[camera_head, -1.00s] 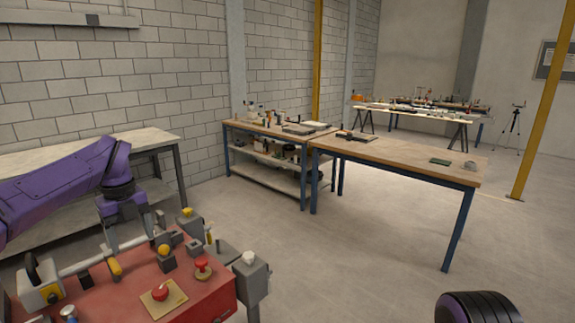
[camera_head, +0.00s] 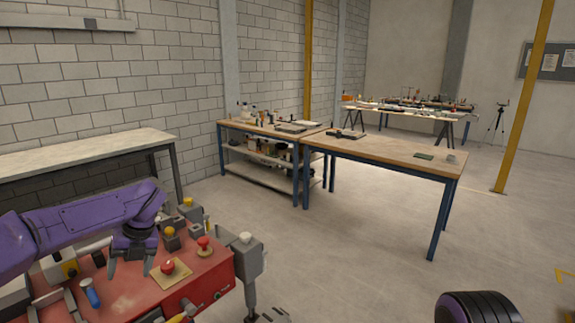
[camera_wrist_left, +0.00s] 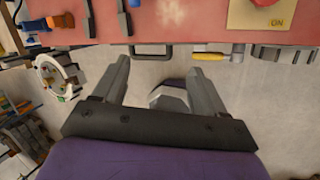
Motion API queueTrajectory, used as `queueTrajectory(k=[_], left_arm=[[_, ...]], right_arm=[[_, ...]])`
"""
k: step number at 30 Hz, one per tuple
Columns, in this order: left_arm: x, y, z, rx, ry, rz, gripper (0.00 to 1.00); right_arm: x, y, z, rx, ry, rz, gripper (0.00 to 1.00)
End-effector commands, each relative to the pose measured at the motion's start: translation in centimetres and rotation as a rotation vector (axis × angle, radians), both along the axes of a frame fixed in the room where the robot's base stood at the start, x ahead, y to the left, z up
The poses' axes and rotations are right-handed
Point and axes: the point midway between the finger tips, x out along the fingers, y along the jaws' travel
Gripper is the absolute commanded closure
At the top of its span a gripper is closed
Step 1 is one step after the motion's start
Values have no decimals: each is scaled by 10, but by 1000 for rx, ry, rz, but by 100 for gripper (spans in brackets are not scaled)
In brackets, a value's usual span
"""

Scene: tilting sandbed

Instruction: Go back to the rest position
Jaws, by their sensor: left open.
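My left gripper (camera_head: 130,272) hangs from the purple left arm, fingers downward, over the left part of the red bench top (camera_head: 128,292) in the head view. In the left wrist view its two grey fingers (camera_wrist_left: 157,68) stand wide apart with nothing between them. The bench edge lies beyond the fingertips there. A purple and black part of my own body shows at the lower right of the head view.
On the red bench are a red button on a yellow plate (camera_head: 169,268), another red button (camera_head: 204,243), and a blue-handled tool (camera_head: 91,293). A wooden-topped table (camera_head: 390,152) stands farther back. Open concrete floor (camera_head: 350,265) lies right of the bench.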

Motion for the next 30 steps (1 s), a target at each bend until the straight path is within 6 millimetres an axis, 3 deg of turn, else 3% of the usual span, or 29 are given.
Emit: queueTrajectory(k=[5,8,11,14,15,18,23,29,30], left_arm=[[-15,-2,-68,269,157,-327,28],[-30,-6,-116,439,286,-613,28],[-58,-16,-174,597,458,-1009,28],[-109,-34,-238,685,657,-1502,28],[-135,-41,-260,690,725,-1694,28],[-199,-56,-299,645,851,-2090,28],[-291,-69,-326,493,956,-2532,28],[-388,-77,-329,247,1000,-2922,28],[-387,-78,-355,251,996,-2924,28]], right_arm=[[-1,0,0,1,1,0,100],[-1,0,0,0,1,0,100],[-1,0,0,0,1,0,100],[0,0,0,0,1,0,100],[-1,0,0,0,1,0,100],[-1,0,0,1,1,0,100],[-1,0,0,0,1,0,100],[-1,0,0,0,1,0,100],[0,0,-24,0,0,0,100]])
